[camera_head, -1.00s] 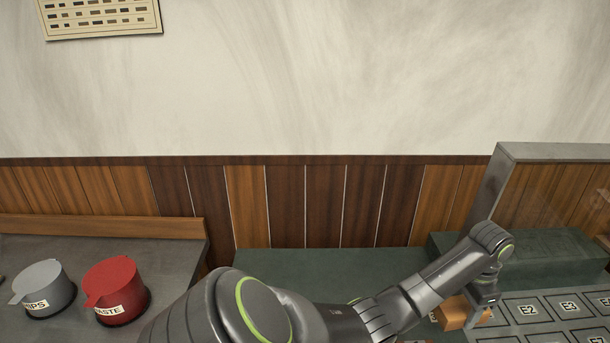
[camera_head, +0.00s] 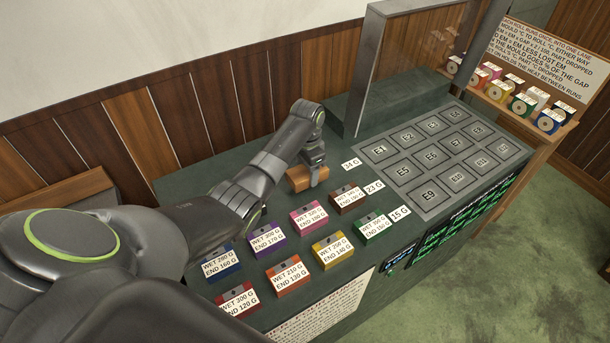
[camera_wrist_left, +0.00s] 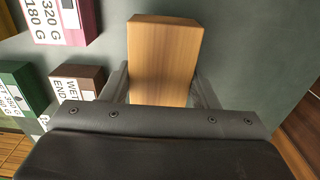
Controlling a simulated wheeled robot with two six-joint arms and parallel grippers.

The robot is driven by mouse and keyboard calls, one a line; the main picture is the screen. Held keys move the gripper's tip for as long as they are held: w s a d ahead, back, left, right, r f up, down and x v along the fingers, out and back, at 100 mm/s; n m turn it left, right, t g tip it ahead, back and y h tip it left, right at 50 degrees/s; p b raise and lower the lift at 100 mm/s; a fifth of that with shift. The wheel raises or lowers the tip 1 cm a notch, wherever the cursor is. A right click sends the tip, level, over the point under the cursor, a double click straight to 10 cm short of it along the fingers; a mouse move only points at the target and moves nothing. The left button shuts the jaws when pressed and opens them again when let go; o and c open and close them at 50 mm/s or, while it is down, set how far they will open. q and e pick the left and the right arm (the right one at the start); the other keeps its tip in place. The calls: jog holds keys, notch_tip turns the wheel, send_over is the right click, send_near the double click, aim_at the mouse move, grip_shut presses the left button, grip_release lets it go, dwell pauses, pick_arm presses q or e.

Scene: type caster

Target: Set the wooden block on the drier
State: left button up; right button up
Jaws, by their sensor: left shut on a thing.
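The wooden block (camera_head: 303,178) is orange-brown and sits between the fingers of my left gripper (camera_head: 316,177) in the head view. In the left wrist view the block (camera_wrist_left: 163,55) lies between the two fingers, which are shut on it. It is low over the green bench top; I cannot tell whether it touches the bench. The drier appears to be the dark grid panel (camera_head: 407,181) of cells labelled E1 and on, to the right of the gripper. My right gripper is not in view.
Several coloured blocks with wet and end weight labels, such as the pink one (camera_head: 309,217) and brown one (camera_head: 347,198), stand in front of the gripper. A glass-like screen (camera_head: 420,40) stands behind the grid. A shelf (camera_head: 510,110) with coloured rolls is at the right.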

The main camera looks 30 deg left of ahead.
pick_arm(q)
notch_tip(320, 180, down, 3)
jog(key=shift+s+a+r, duration=0.1)
jog(key=shift+r, duration=0.1)
jog(key=shift+f, duration=0.15)
jog(key=o, duration=1)
jog(key=shift+o, duration=0.4)
